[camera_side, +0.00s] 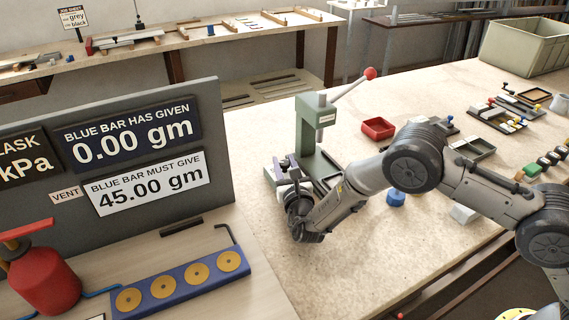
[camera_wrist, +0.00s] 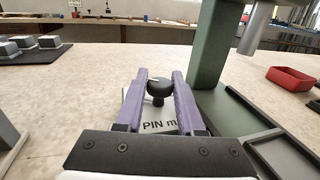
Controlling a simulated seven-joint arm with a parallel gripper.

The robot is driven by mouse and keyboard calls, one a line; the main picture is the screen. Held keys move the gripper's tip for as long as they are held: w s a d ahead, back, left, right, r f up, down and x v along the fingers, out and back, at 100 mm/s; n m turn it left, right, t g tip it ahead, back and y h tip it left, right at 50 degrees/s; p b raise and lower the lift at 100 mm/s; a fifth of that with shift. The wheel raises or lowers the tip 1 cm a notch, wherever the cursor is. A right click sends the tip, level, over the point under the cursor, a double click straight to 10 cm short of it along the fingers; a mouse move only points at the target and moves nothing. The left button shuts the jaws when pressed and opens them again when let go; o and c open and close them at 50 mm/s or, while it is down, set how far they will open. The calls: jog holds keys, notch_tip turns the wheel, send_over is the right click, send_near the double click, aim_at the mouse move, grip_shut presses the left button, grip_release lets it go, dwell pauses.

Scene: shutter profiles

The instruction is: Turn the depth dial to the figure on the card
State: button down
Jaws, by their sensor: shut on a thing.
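The depth dial appears to be the round black knob (camera_wrist: 160,88) with a pale mark on top, in the middle of the wrist view. My gripper (camera_wrist: 160,77) has its two purple fingers on either side of this knob, shut on it. In the side view my gripper (camera_side: 287,164) is at the left foot of the green press (camera_side: 312,130), and the knob is hidden there. A white card (camera_wrist: 160,126) reading "PIN m" stands below the knob; my fingers and palm cover the rest, so no figure is readable.
The press has a lever with a red ball (camera_side: 369,73). A red tray (camera_side: 378,128) and a blue piece (camera_side: 395,198) lie to its right. A grey panel (camera_side: 222,130) with mass readouts stands left. Bare bench lies in front of the press.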

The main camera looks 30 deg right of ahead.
jog(key=c, duration=0.6)
grip_release()
jog(key=shift+o, duration=0.2)
jog(key=v, duration=1.3)
jog(key=shift+s, duration=0.4)
